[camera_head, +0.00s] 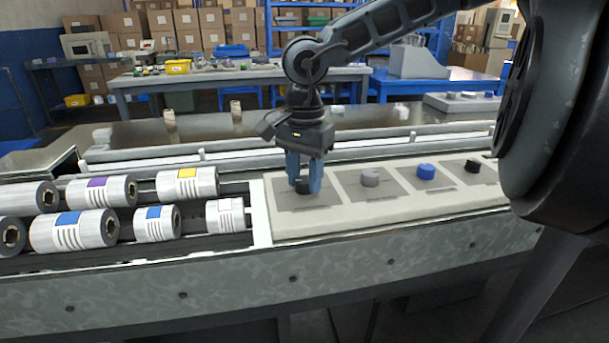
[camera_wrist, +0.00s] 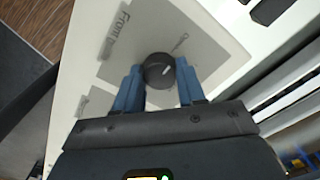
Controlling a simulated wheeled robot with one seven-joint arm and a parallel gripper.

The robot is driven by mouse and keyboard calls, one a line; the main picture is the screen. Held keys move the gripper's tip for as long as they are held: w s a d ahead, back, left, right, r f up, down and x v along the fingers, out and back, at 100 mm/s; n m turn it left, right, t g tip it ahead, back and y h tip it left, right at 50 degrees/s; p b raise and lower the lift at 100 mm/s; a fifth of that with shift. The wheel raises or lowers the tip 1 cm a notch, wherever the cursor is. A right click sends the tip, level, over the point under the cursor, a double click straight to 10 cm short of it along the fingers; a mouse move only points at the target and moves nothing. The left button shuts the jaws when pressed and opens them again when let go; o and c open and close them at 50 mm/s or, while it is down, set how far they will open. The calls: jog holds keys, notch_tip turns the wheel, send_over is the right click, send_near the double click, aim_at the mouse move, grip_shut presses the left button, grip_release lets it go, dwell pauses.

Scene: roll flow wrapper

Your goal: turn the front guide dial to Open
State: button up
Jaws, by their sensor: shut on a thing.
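The front guide dial (camera_head: 302,186) is a dark round knob on a grey plate at the left end of the light panel (camera_head: 340,219). In the wrist view, the dial (camera_wrist: 159,71) shows a short white mark on its face, and the plate's lettering begins with "Front". My gripper (camera_head: 304,184) points down over the dial. In the wrist view, the blue fingers of my gripper (camera_wrist: 160,86) stand on either side of the dial and are shut on it. Which setting the mark points to cannot be told.
A grey knob (camera_head: 370,177), a blue knob (camera_head: 427,172) and a black knob (camera_head: 472,166) stand to the right on the same panel. Several labelled rolls (camera_head: 74,231) lie left of the panel. A low rail (camera_head: 240,150) runs behind it.

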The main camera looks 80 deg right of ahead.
dwell(0.3)
jog(key=o, duration=1.1)
jog(key=shift+c, duration=0.2)
